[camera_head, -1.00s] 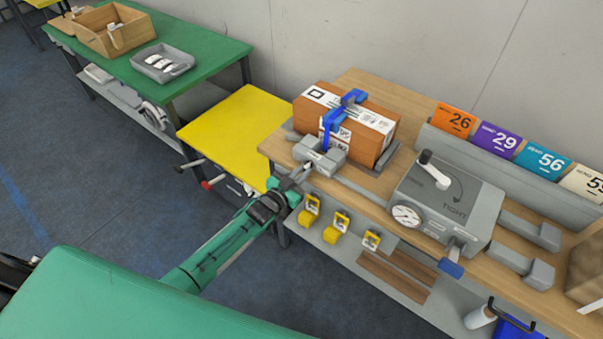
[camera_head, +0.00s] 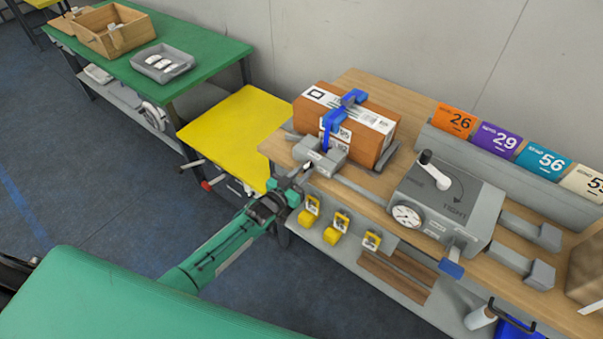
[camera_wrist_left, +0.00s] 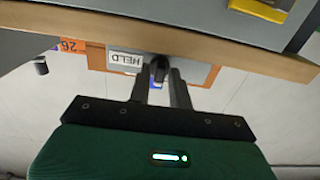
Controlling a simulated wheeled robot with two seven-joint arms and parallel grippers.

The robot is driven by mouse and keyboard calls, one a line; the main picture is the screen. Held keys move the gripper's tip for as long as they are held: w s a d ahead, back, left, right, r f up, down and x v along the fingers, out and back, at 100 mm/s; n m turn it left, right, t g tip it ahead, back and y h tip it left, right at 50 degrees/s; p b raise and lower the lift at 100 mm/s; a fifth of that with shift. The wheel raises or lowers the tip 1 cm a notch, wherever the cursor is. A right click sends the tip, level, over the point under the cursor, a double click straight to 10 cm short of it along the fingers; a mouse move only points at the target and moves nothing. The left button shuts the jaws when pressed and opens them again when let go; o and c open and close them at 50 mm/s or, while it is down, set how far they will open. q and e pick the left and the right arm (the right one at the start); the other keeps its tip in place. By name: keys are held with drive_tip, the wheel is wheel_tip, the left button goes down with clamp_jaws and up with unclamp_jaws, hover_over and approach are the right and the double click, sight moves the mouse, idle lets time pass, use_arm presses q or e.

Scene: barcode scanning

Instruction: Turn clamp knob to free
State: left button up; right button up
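The clamp is a grey block (camera_head: 320,154) with a blue strap arm (camera_head: 341,112) reaching over a brown cardboard box (camera_head: 386,128). Its small dark knob (camera_wrist_left: 160,68) faces the bench's front edge, beside a white label (camera_wrist_left: 125,60) reading HELD. My left gripper (camera_head: 299,175) is at the front of the clamp in the head view. In the left wrist view its two fingers (camera_wrist_left: 160,82) are close together, one on each side of the knob, and appear shut on it. The knob is mostly hidden in the head view. My right gripper is not in view.
The wooden bench (camera_head: 367,84) also bears a grey device (camera_head: 450,208) with a crank and gauge. Yellow holders (camera_head: 336,226) lie just below the bench edge near my gripper. A yellow table (camera_head: 235,128) stands left of the bench. Numbered cards (camera_head: 496,140) stand behind.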

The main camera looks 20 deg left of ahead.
use_arm(q)
drive_tip(key=b+v, duration=0.2)
drive_tip(key=v, duration=1.1)
drive_tip(key=shift+s, duration=0.35)
drive_tip(key=shift+a+r, duration=0.1)
drive_tip(key=s+a+f+g+y, duration=0.2)
drive_tip(key=s+f, duration=0.2)
drive_tip(key=f, duration=0.6)
drive_tip(key=s+a+f+n+g+y, duration=0.1)
drive_tip(key=s+f+g, duration=0.25)
drive_tip(key=f, duration=0.55)
drive_tip(key=s+a+f+g+y, duration=0.2)
drive_tip(key=s+f, duration=0.3)
drive_tip(key=f, duration=0.5)
drive_tip(key=s+d+f+g, duration=0.1)
drive_tip(key=s+f+g, duration=0.1)
drive_tip(key=s+f, duration=0.4)
drive_tip(key=s+f+g, duration=0.3)
drive_tip(key=s+f, duration=0.3)
drive_tip(key=s, duration=1)
drive_tip(key=s+d+f+g+y, duration=0.1)
drive_tip(key=s+f+g, duration=0.2)
drive_tip(key=s+f, duration=0.3)
drive_tip(key=s, duration=0.5)
drive_tip(key=shift+d+f, duration=0.3)
drive_tip(key=shift+f, duration=0.05)
